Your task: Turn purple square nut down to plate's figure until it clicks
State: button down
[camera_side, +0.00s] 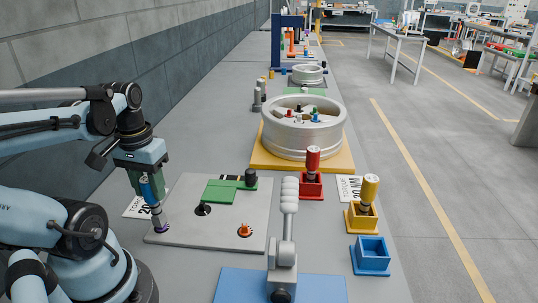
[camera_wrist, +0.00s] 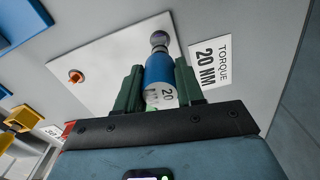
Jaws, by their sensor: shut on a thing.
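My gripper (camera_side: 147,185) is shut on a blue torque driver (camera_side: 152,193), marked 20 on its end in the wrist view (camera_wrist: 160,75). The driver points down, slightly tilted, over the left front corner of the grey plate (camera_side: 185,232). Its grey socket end (camera_wrist: 158,40) is at or very near the plate. A small purplish and orange patch shows at its tip in the side view. The purple square nut cannot be told apart clearly there; the socket hides that spot in the wrist view. An orange nut (camera_side: 245,230) stands on the plate, also in the wrist view (camera_wrist: 76,77).
A 20 NM torque card (camera_wrist: 210,62) lies beside the plate. A green block (camera_side: 222,191) and a black knob (camera_side: 203,209) are on the plate. The blue holder (camera_side: 370,254) is empty. Red (camera_side: 313,160) and yellow (camera_side: 369,190) drivers stand in holders. A wheel rim (camera_side: 302,130) stands behind.

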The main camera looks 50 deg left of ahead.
jog(key=shift+f, duration=0.45)
dwell(0.4)
jog(key=c, duration=0.6)
grip_release()
notch_tip(320, 180, up, 12)
jog(key=shift+f, duration=0.1)
jog(key=w+d+f+m+t, duration=0.2)
jog(key=w+d, duration=0.2)
jog(key=w+d+f+m+t, duration=0.2)
jog(key=w+d+f, duration=0.1)
jog(key=w+d, duration=0.1)
jog(key=w+d+f+m+t, duration=0.2)
jog(key=w+d+m+t, duration=0.1)
jog(key=w, duration=0.3)
jog(key=shift+w+d+f, duration=0.15)
jog(key=shift+d, duration=0.25)
jog(key=shift+w+d+f, duration=0.1)
jog(key=shift+d, duration=0.25)
jog(key=shift+c, duration=0.4)
